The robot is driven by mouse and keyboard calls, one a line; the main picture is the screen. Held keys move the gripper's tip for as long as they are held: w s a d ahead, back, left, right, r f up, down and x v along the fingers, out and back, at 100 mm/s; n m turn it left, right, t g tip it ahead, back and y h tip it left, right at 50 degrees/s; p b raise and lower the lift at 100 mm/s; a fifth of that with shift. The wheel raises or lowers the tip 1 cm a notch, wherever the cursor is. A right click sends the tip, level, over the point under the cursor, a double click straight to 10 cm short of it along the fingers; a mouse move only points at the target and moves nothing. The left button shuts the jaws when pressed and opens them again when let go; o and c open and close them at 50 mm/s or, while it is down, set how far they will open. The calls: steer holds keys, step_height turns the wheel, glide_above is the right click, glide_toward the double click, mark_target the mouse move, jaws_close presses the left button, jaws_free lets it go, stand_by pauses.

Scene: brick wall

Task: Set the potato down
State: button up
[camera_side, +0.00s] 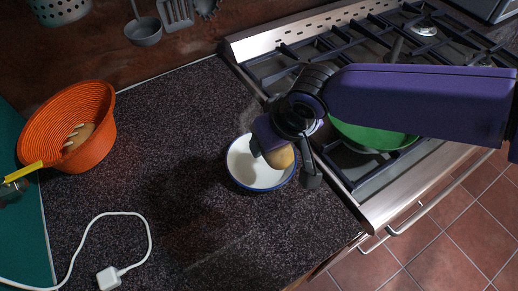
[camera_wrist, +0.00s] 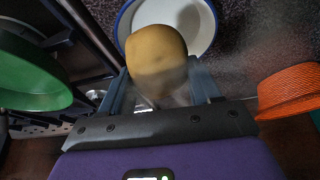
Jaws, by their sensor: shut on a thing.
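The potato (camera_side: 280,157) is tan and rounded, and shows over the right part of a white bowl with a blue rim (camera_side: 242,168). My gripper (camera_side: 283,160) is shut on the potato above the bowl. In the wrist view the potato (camera_wrist: 157,55) sits between the two fingers of my gripper (camera_wrist: 165,92), with the white bowl (camera_wrist: 205,28) behind it. I cannot tell whether the potato touches the bowl. The part of the bowl under the potato and gripper is hidden.
A gas stove (camera_side: 270,42) with a green pan (camera_side: 375,136) stands right of the bowl. An orange basket (camera_side: 97,150) with something tan inside is at the left. A white cable with a plug (camera_side: 108,277) lies front left. The dark counter (camera_side: 165,125) between is clear.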

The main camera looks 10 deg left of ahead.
glide_above(259, 162)
step_height(259, 162, down, 4)
steer(key=shift+f, duration=1.7)
steer(key=shift+f, duration=0.1)
steer(key=o, duration=0.9)
steer(key=shift+f, duration=0.1)
steer(key=v, duration=1.1)
steer(key=shift+d+r, duration=0.15)
steer(key=shift+r, duration=0.25)
steer(key=shift+s+r, duration=0.1)
steer(key=shift+r, duration=0.15)
steer(key=shift+d, duration=0.1)
